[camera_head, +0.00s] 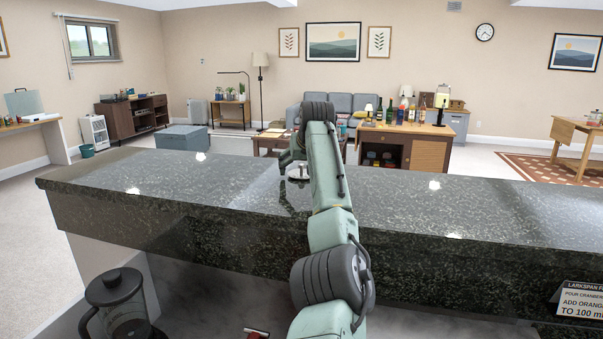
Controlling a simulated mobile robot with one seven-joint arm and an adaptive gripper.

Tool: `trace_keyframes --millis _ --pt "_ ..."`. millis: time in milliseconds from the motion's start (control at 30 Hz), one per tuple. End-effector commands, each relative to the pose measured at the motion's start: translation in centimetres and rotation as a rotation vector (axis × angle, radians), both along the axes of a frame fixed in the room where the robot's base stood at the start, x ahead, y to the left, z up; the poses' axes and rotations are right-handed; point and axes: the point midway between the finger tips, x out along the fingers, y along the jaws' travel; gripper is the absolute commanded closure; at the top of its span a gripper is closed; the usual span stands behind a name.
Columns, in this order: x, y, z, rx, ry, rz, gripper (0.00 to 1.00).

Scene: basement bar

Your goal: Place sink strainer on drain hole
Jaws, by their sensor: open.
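My gripper (289,157) is at the far end of my pale green arm, low over the far part of the raised dark granite counter (450,205). It is partly hidden by my arm, and its fingers are small. A small shiny metal thing (298,173), which may be the sink strainer, shows at the counter top just beneath my gripper. I cannot tell whether the fingers touch it. No sink or drain hole can be made out in this view.
A dark-lidded glass jug (122,306) stands lower at the front left. A sign (581,299) stands at the front right. A small red thing (257,334) shows at the bottom edge. The counter top is clear left and right of my arm. Furniture stands beyond.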

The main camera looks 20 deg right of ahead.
Motion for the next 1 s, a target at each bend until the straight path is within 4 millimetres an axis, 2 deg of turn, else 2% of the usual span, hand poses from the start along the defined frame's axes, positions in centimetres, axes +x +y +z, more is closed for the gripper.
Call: trace_keyframes --millis 67,1000 --pt "-0.01 0.01 0.01 0.000 0.000 0.000 0.24" --pt "-0.02 0.01 0.05 0.000 0.000 0.000 0.86"
